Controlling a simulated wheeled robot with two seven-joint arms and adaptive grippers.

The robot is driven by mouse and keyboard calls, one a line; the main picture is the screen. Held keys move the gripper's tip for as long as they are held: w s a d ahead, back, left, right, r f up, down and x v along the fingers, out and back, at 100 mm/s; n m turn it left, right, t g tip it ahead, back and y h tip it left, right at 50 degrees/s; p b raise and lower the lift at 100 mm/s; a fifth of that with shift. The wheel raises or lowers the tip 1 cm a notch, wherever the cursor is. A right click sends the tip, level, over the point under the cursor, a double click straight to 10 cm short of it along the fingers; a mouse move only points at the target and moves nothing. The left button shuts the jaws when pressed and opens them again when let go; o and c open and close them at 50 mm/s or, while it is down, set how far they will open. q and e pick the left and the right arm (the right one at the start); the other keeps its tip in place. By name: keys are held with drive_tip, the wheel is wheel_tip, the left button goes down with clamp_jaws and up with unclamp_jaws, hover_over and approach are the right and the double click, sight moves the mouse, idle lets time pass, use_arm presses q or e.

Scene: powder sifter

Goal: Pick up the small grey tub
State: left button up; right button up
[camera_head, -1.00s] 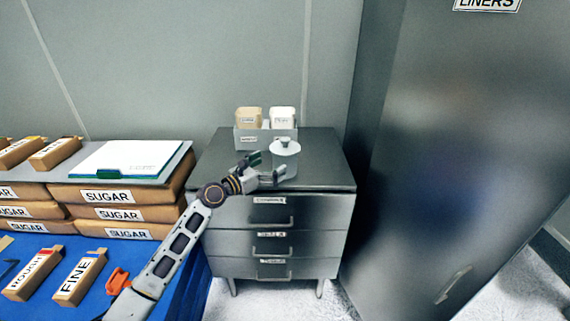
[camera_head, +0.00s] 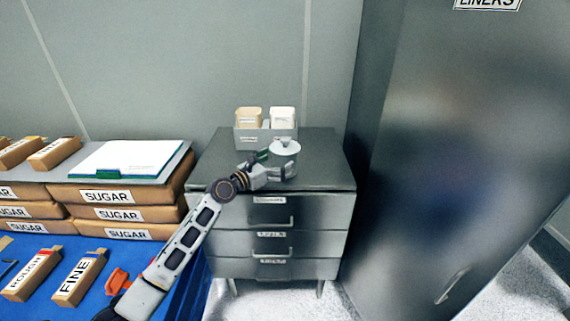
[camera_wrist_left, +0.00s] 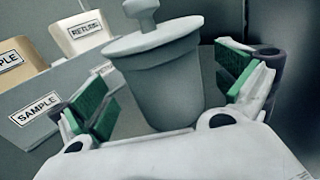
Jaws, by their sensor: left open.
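The small grey tub (camera_head: 285,160) has a lid with a knob and stands upright on top of the dark drawer cabinet. My left gripper (camera_head: 273,160) is open at the tub, reaching in from the left. In the left wrist view the tub (camera_wrist_left: 160,85) is between the green pads of the open left gripper (camera_wrist_left: 165,90), nearer the right pad in the picture. I cannot tell whether either pad touches it. The tub's base is partly hidden by the gripper. My right gripper is not in view.
A grey holder (camera_head: 250,138) with a tan cup and a white cup stands behind the tub. The drawer cabinet (camera_head: 215,173) has clear top to the right. A tall dark cabinet (camera_head: 450,150) stands at right. Sugar bags (camera_head: 110,197) and a blue table (camera_head: 125,255) are at left.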

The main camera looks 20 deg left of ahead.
use_arm(q)
drive_tip(key=shift+w+d, duration=0.45)
drive_tip(key=shift+w, duration=0.15)
drive_tip(key=shift+x, duration=0.8)
drive_tip(key=shift+w, duration=0.15)
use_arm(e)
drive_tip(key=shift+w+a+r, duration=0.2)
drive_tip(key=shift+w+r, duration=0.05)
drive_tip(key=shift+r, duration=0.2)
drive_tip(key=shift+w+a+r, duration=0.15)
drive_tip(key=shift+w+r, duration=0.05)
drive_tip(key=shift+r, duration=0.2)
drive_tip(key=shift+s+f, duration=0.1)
use_arm(q)
drive_tip(key=shift+c, duration=1)
drive_tip(key=c, duration=0.9)
drive_tip(key=shift+r, duration=0.1)
drive_tip(key=shift+r, duration=0.1)
